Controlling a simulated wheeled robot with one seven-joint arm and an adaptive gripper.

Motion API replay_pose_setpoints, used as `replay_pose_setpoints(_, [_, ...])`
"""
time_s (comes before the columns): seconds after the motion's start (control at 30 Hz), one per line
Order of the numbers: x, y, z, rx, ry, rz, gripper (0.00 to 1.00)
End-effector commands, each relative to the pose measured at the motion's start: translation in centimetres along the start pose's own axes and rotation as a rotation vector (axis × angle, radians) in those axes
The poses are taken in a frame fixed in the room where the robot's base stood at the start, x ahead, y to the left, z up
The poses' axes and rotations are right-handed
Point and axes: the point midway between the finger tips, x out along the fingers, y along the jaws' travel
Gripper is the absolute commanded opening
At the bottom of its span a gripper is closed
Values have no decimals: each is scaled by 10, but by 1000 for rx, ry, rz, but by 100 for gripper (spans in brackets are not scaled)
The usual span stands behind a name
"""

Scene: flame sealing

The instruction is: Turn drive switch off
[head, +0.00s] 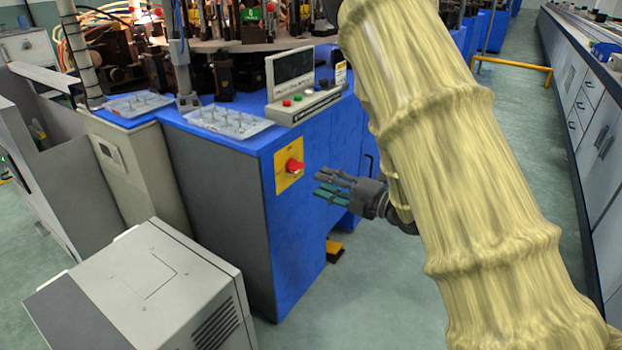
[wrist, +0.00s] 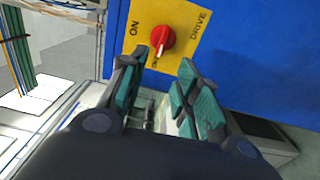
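The drive switch is a red rotary knob (head: 293,166) on a yellow plate (head: 284,178) on the blue machine's side. In the wrist view the knob (wrist: 162,40) shows up close, with "ON" and "DRIVE" printed on the plate (wrist: 184,14). A white mark on the knob points down, towards a label partly hidden by my left finger. My gripper (head: 332,187) is to the right of the knob in the head view, apart from it. In the wrist view my gripper (wrist: 162,90) is open and empty, its green-padded fingers spread just below the knob.
The blue machine (head: 312,242) carries a control box with buttons (head: 304,105) and a clear tray (head: 227,124) on top. A grey cabinet (head: 150,290) stands in front at left. A yellow pedal (head: 333,250) sits low beside the machine. Green floor is open on the right.

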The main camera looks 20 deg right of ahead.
Motion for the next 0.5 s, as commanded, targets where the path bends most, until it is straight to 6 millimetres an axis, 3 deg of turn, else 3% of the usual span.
replay_pose_setpoints(0.2, [-30, -1, 0, 1, -3, -1, 32])
replay_pose_setpoints(0.5, [-42, 0, 0, 1, 0, -1, 32])
